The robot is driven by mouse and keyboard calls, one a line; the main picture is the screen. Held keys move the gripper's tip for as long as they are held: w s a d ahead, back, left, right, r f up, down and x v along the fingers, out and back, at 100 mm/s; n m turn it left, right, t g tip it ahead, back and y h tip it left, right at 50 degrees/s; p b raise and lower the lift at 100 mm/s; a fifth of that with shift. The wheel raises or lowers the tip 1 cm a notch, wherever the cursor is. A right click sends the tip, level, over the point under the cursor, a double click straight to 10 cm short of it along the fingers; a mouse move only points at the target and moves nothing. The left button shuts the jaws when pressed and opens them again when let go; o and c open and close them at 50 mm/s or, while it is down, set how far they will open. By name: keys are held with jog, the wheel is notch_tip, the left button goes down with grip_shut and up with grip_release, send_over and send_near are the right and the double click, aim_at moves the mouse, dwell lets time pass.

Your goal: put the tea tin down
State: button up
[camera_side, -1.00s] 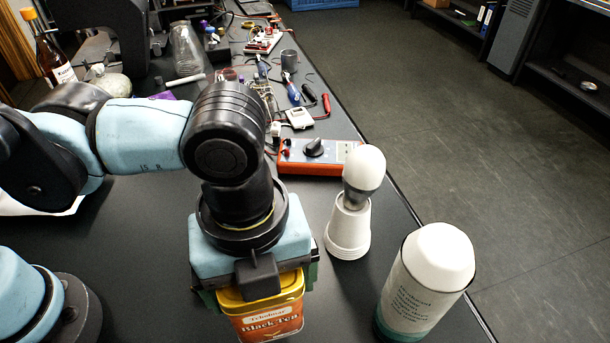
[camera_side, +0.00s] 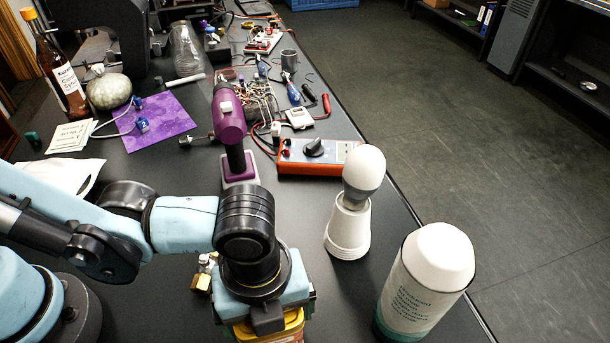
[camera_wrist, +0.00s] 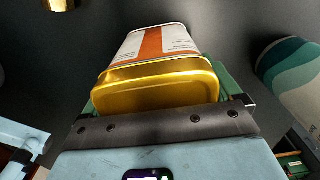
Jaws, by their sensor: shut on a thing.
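The tea tin, orange with a yellow-gold lid, is at the bottom edge of the side view (camera_side: 275,328), its lower part cut off by the frame. My gripper (camera_side: 268,318) is shut on it from above. In the wrist view the tin (camera_wrist: 155,75) sits between the green fingers of my gripper (camera_wrist: 160,105), its gold lid nearest the camera and its white and orange side beyond. Whether its base touches the black table cannot be told.
A white bulb on a white stand (camera_side: 348,225) and a white and teal canister (camera_side: 425,280) stand to the right. Brass fittings (camera_side: 204,275) lie just left of my gripper. A purple drill-like tool (camera_side: 230,135) and an orange multimeter (camera_side: 325,157) are behind.

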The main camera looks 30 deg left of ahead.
jog(key=shift+f, duration=0.15)
jog(key=o, duration=1)
notch_tip(320, 180, up, 12)
jog(key=shift+r, duration=0.2)
